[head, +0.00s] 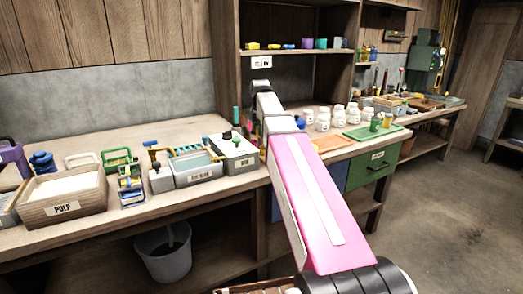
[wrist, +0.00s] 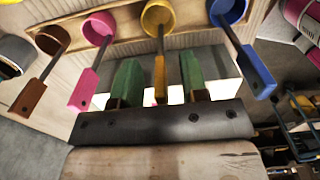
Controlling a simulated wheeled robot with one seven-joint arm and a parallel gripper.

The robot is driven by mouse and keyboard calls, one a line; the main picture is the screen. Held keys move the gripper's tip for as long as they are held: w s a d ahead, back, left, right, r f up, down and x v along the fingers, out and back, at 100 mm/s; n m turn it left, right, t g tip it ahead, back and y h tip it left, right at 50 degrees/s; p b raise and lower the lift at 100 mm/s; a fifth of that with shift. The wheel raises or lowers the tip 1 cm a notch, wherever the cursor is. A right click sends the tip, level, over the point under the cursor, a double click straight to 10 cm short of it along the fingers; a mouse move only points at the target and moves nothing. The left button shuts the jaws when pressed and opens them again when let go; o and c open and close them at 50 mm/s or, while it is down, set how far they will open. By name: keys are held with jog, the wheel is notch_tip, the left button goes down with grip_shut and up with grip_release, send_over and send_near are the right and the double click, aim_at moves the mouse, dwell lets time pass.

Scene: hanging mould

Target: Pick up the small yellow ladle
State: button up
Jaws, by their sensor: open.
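In the wrist view the small yellow ladle (wrist: 158,18) shows its round cup near the top middle, with its handle running straight down. My gripper (wrist: 160,63) is open, its two green-padded fingers on either side of that handle. The handle appears between the fingers with a gap on each side. How deep it sits between them I cannot tell. In the head view my pink arm reaches away toward the shelf unit. The ladle and my fingertips cannot be made out there.
A pink ladle (wrist: 80,91) and a brown ladle (wrist: 36,82) are to the left of the yellow one, a blue ladle (wrist: 255,70) to its right. In the head view the workbench (head: 110,228) holds a pulp box (head: 62,208), several white jars and a green tray (head: 372,133).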

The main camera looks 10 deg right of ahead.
grip_shut()
